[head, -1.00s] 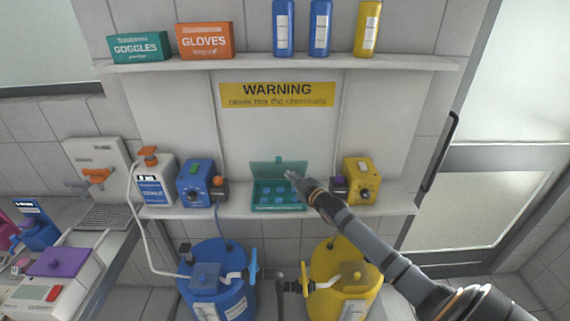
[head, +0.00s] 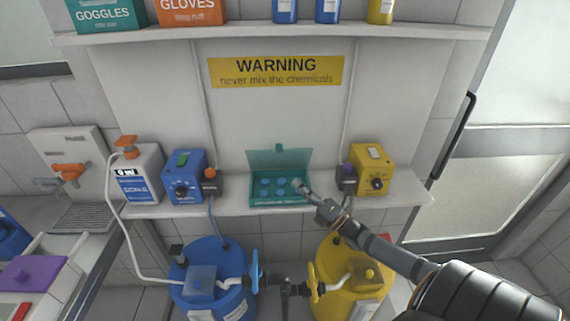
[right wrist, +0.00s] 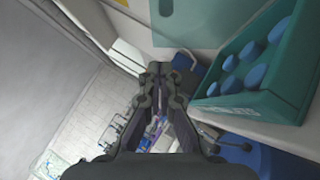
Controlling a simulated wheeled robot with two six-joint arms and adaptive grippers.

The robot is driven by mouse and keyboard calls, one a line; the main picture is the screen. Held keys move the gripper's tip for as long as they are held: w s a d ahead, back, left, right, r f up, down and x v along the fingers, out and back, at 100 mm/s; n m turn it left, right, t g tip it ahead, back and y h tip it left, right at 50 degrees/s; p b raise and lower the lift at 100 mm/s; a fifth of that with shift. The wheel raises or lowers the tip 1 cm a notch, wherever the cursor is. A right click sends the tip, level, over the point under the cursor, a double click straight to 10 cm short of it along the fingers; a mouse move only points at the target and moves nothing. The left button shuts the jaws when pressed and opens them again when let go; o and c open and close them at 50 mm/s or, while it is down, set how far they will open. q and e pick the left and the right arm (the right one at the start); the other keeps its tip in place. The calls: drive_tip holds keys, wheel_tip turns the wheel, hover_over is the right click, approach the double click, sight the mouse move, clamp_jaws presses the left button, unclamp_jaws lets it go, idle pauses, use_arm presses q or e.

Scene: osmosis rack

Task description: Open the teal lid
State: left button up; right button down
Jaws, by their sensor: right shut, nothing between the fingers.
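The teal box (head: 262,202) sits on the lower shelf with several round blue pieces inside. Its translucent teal lid (head: 280,158) stands raised at the back, so the box is open. My right gripper (head: 301,187) is shut and empty at the box's right end, overlapping its right front corner in the head view. In the right wrist view, my shut fingers (right wrist: 166,72) point past the box (right wrist: 285,98), which lies to their right, and the lid (right wrist: 185,22) shows above them. I cannot tell whether the fingers touch the box. My left gripper is out of view.
A blue pump (head: 183,178) stands left of the box and a yellow pump (head: 371,170) stands close on its right. Blue (head: 214,265) and yellow (head: 345,290) drums stand below the shelf (head: 230,208). The wall behind the lid is clear.

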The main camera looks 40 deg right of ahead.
sight(275, 154)
drive_tip(key=w+r, duration=0.1)
drive_tip(key=w, duration=0.1)
drive_tip(key=w+r, duration=0.1)
drive_tip(key=w, duration=0.2)
drive_tip(key=w+r, duration=0.1)
drive_tip(key=w, duration=0.1)
drive_tip(key=shift+w+r, duration=0.4)
drive_tip(key=shift+w+d+p, duration=0.1)
drive_tip(key=shift+w+p, duration=0.15)
drive_tip(key=shift+p, duration=0.05)
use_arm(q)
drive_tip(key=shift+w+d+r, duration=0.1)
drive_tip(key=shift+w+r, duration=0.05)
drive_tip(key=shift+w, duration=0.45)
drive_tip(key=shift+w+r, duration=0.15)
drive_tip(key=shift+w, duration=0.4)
use_arm(e)
drive_tip(key=shift+r, duration=0.1)
